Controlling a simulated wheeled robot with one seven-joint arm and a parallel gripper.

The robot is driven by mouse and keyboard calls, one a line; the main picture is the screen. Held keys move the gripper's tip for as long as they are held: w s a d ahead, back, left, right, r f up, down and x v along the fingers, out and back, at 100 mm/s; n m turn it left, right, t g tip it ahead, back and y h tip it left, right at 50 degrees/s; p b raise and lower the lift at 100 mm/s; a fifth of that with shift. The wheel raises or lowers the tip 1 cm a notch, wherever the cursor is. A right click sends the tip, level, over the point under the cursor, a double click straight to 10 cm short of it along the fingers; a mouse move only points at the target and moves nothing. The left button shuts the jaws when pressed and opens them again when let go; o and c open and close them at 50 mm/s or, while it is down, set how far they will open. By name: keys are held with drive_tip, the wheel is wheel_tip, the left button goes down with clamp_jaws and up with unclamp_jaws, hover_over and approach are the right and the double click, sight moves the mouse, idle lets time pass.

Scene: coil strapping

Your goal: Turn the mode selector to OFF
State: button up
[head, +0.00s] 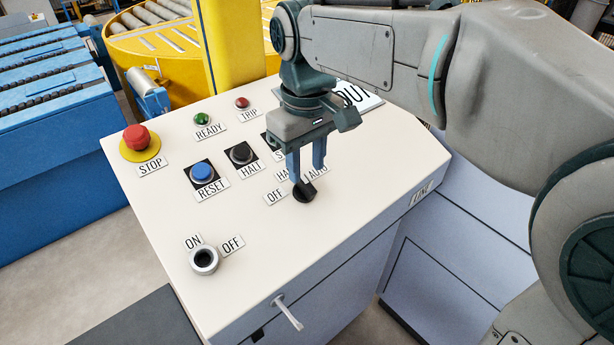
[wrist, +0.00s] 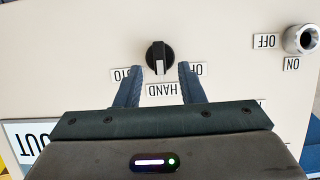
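The mode selector (head: 304,193) is a black knob on the cream panel top, near the labels OFF, HAND and AUTO. In the wrist view the selector (wrist: 158,52) has a white pointer bar aimed at the HAND label (wrist: 162,91). The OFF label (wrist: 197,69) is to its right there, and the AUTO label is partly covered by a finger. My gripper (head: 308,173) is open just above the selector. In the wrist view the fingers of my gripper (wrist: 159,70) are apart and empty, with the knob just beyond their tips. I cannot tell whether either finger touches it.
The panel (head: 240,215) also carries a red STOP button (head: 136,137), a blue RESET button (head: 202,173), a black HALT button (head: 241,153) and an ON/OFF key switch (head: 203,260). A lever (head: 288,312) sticks out from the front. The panel's front area is clear.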

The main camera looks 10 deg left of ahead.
sight(306, 184)
drive_tip(key=shift+f, duration=1.8)
clamp_jaws()
drive_tip(key=n+t, duration=0.1)
drive_tip(key=n, duration=0.1)
drive_tip(key=n+t+h, duration=0.1)
drive_tip(key=n, duration=0.2)
drive_tip(key=shift+s+a, duration=0.1)
drive_tip(key=shift+s, duration=0.1)
drive_tip(key=n+t, duration=0.1)
drive_tip(key=n, duration=0.2)
drive_tip(key=n+t+b, duration=0.1)
drive_tip(key=n, duration=0.2)
drive_tip(key=shift+s, duration=0.2)
